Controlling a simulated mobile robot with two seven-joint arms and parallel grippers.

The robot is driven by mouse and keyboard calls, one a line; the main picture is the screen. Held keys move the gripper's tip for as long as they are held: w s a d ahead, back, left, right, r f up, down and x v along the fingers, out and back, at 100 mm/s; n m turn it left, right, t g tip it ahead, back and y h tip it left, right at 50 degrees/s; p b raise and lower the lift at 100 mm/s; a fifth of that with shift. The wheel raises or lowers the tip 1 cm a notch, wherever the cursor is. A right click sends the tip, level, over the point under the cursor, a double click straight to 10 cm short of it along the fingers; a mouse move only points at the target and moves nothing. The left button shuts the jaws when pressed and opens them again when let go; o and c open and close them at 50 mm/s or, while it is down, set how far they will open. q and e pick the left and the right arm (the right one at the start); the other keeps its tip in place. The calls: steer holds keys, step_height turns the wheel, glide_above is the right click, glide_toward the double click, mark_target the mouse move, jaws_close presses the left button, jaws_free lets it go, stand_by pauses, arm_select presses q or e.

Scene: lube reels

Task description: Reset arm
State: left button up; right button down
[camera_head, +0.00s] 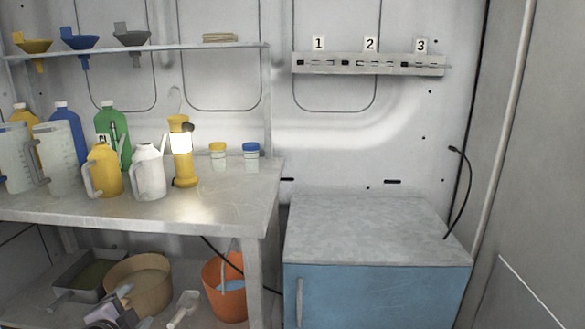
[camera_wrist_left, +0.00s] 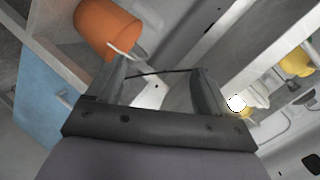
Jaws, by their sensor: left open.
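My left gripper (camera_head: 128,316) shows low at the left in the head view, in front of the workbench's lower shelf and partly cut off by the bottom edge. In the left wrist view its two dark fingers (camera_wrist_left: 160,88) stand wide apart with nothing held between them. An orange bucket (camera_wrist_left: 105,28) shows beyond the fingers there, and a thin black cable crosses the gap behind them. My right gripper is in neither view.
The metal workbench (camera_head: 230,195) carries jugs, bottles, a yellow lantern (camera_head: 182,165) and two small jars. Below are a tan tub (camera_head: 138,272) and the orange bucket (camera_head: 222,290). A blue cabinet (camera_head: 380,295) with a clear top stands right. A numbered rack (camera_head: 370,64) hangs above.

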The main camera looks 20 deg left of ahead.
arm_select(q)
steer(key=s+d+f+m+g+h, duration=0.2)
steer(key=s+d+f+g+h, duration=0.35)
steer(key=s+d+f, duration=0.95)
steer(key=d+r+n+t+h, duration=0.1)
steer(key=d+n+t+h, duration=0.15)
steer(key=d+n, duration=0.85)
step_height(320, 180, up, 9)
steer(key=s+d+m+y+p, duration=0.1)
steer(key=m+p, duration=0.1)
steer(key=p, duration=0.9)
steer(key=shift+s, duration=0.25)
